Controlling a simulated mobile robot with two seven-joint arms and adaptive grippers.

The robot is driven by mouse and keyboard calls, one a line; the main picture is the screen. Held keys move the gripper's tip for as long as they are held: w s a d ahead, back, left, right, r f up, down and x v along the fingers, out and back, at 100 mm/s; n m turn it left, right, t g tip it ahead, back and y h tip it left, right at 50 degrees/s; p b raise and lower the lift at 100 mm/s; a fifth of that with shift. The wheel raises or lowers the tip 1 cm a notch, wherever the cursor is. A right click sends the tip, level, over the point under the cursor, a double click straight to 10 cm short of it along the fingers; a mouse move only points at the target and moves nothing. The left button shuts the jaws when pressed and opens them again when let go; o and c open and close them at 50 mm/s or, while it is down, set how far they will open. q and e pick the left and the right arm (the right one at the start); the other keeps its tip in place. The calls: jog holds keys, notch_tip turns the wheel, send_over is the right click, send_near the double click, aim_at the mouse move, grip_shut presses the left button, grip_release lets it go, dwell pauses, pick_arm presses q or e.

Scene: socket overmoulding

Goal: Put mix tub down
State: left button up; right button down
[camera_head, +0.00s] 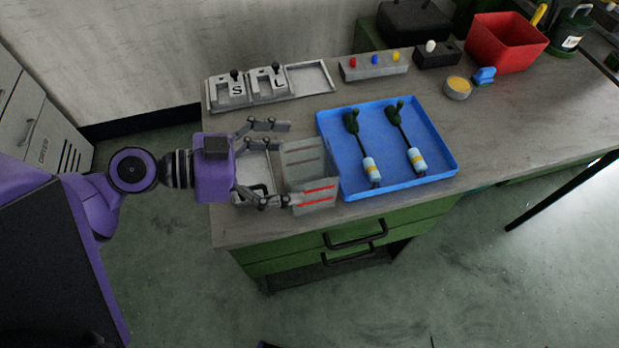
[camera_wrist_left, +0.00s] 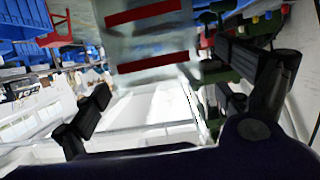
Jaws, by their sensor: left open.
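The mix tub appears to be the grey, see-through container with red lines (camera_head: 306,160), at the front of the bench just left of the blue tray. Its clear wall and red bands fill the top of the left wrist view (camera_wrist_left: 150,42). My left gripper (camera_head: 284,164) is open, its fingers pointing right at the tub. The upper finger is apart from the tub; the lower fingertip overlaps its near left edge, and I cannot tell if they touch. The fingers also show spread in the left wrist view (camera_wrist_left: 167,88). My right gripper is out of view.
A pale frame (camera_head: 268,178) lies under my left gripper. The blue tray (camera_head: 395,185) holds two cable pieces. Behind are lettered plates (camera_head: 237,90), a button strip (camera_head: 374,68), a small round tin (camera_head: 457,88) and a red bin (camera_head: 503,45). The bench right of the tray is clear.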

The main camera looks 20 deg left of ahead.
aim_at(332, 163)
pick_arm(q)
jog(key=x, duration=0.1)
jog(key=p+x, duration=0.1)
jog(key=x, duration=0.1)
jog(key=shift+w+d+r, duration=0.15)
jog(key=shift+d, duration=0.15)
jog(key=shift+w+d+f, duration=0.1)
jog(key=shift+d+f, duration=0.05)
jog(key=shift+f, duration=0.1)
jog(key=c, duration=1.8)
jog(key=shift+o, duration=0.2)
jog(key=shift+r, duration=0.15)
